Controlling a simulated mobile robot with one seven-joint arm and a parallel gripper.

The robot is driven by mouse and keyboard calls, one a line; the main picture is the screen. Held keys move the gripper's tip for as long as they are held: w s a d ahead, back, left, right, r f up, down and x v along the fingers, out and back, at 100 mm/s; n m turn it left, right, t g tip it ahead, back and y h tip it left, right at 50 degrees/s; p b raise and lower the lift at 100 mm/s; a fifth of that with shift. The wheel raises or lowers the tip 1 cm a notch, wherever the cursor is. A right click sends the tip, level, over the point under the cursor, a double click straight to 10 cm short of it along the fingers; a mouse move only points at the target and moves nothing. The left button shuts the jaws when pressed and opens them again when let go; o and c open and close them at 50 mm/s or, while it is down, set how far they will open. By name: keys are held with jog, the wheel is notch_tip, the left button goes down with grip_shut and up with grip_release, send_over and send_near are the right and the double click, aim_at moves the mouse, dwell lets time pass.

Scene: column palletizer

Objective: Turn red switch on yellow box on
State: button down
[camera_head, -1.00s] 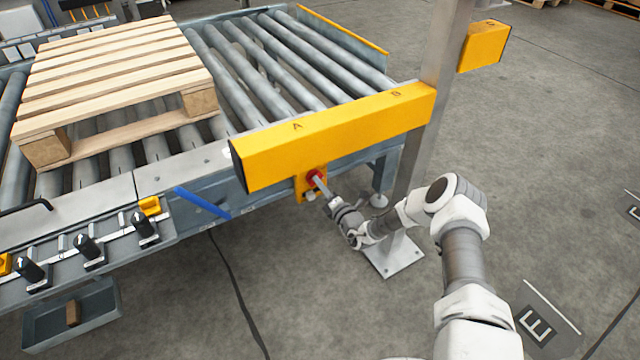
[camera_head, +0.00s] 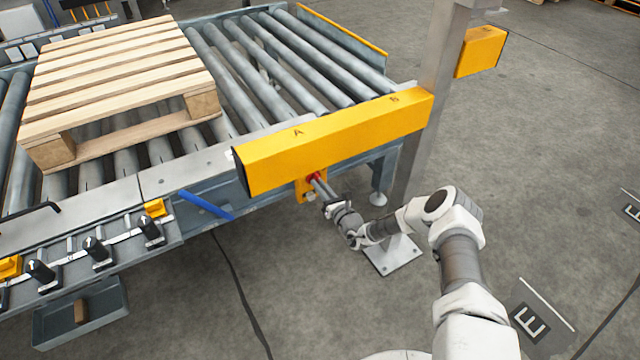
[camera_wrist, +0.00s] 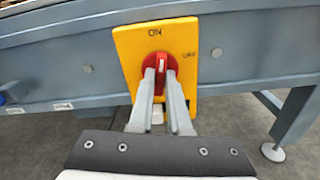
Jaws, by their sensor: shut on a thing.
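The yellow box (camera_wrist: 185,38) is a plate on the side of the conveyor, marked "ON" at the top and "OFF" at the right. Its red switch (camera_wrist: 163,60) is a round knob near the middle, partly hidden by my fingers. My gripper (camera_wrist: 161,75) is shut on the red switch, one finger on each side of it. The knob's handle looks nearly upright, towards the "ON" mark. In the head view the yellow box (camera_head: 306,194) sits under the long yellow beam, with my gripper (camera_head: 318,184) at the red switch (camera_head: 313,177).
The long yellow beam (camera_head: 340,142) marked A and B overhangs the switch. A grey post (camera_head: 432,110) stands right of it. A wooden pallet (camera_head: 115,75) lies on the roller conveyor. A blue bar (camera_head: 206,204) juts out to the left.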

jog(key=shift+n+p, duration=0.35)
jog(key=shift+n, duration=0.75)
jog(key=c, duration=0.9)
grip_release()
jog(key=p+v, duration=0.5)
jog(key=v, duration=1.2)
jog(key=shift+s+d, duration=0.2)
jog(key=shift+s, duration=0.1)
